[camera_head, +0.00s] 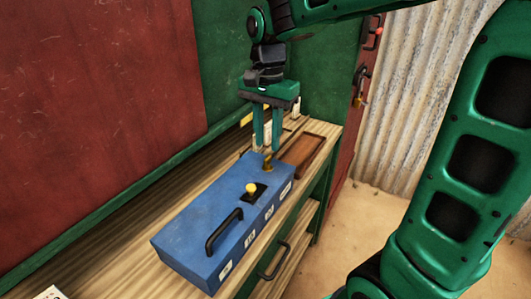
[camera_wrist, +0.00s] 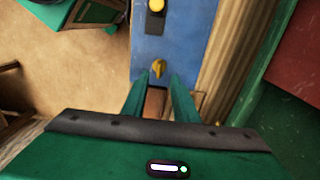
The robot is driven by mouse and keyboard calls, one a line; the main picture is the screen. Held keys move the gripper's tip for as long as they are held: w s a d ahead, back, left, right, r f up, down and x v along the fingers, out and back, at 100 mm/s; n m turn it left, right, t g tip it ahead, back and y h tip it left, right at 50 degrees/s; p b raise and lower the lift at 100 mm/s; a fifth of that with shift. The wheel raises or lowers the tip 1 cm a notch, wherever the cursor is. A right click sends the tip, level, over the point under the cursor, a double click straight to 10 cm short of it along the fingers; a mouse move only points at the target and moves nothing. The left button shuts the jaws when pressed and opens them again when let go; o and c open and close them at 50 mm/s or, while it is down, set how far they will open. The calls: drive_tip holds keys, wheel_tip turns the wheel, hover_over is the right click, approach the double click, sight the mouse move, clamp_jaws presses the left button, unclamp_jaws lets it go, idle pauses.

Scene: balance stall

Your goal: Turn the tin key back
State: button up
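A blue tin box (camera_head: 205,230) lies on the wooden counter. Its brass key (camera_head: 268,162) stands up from the top near the far end; it also shows in the wrist view (camera_wrist: 158,69). A yellow knob (camera_head: 251,188) on a dark plate and a black handle (camera_head: 224,231) are on the same top. My gripper (camera_head: 266,149) points down at the far end of the box. In the wrist view its two fingers are apart, with the key seen between and just beyond the tips (camera_wrist: 162,76). I cannot tell whether either finger touches the key.
A shallow brown wooden tray (camera_head: 302,149) sits on the counter beyond the box. A green and red wall runs along the back of the counter. A drawer with a dark handle (camera_head: 275,262) is in the counter front. Bare counter (camera_head: 130,245) lies left of the box.

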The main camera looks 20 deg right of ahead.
sight(267, 157)
drive_tip(key=shift+f, duration=2.55)
clamp_jaws()
